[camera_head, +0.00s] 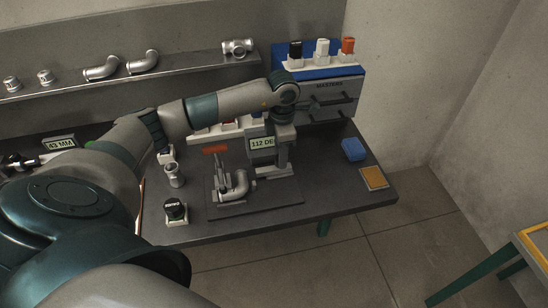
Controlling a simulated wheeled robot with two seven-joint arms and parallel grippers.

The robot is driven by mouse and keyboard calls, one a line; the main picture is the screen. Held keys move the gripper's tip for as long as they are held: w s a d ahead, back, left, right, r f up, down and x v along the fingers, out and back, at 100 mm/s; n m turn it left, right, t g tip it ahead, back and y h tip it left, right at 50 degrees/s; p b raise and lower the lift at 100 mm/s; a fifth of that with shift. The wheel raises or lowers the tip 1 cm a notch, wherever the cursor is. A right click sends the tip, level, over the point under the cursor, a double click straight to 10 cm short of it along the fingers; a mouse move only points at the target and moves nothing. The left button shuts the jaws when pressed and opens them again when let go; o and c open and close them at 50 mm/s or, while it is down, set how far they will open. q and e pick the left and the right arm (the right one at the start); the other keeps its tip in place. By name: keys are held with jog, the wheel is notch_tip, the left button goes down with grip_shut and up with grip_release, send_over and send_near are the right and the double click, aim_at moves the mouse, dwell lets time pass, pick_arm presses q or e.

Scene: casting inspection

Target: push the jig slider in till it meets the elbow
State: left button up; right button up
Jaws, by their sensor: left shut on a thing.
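The silver elbow (238,186) sits on the dark jig plate (262,205), beside a toggle clamp with a red handle (215,150). My left arm reaches over from the left, and its gripper (283,165) points down at the right part of the jig. It is shut on what looks like the grey jig slider (278,174), just right of the elbow. A gap seems to show between slider and elbow, but the gripper hides part of the slider. A display reading 112 DE (262,142) stands behind. My right gripper is not in view.
A round fitting (174,175) and a black-topped block (176,210) stand left of the jig. A blue block (353,149) and an orange pad (374,178) lie at the right. Behind are a grey drawer cabinet (325,95) and a shelf (190,72) with pipe fittings.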

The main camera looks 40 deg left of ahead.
pick_arm(q)
jog(key=shift+s+a, duration=0.85)
jog(key=shift+s, duration=0.05)
dwell(2.6)
dwell(0.3)
jog(key=o, duration=0.9)
jog(key=shift+o, duration=0.2)
jog(key=shift+r, duration=0.15)
notch_tip(320, 180, up, 7)
jog(key=p, duration=0.3)
jog(key=shift+d, duration=0.1)
dwell(0.3)
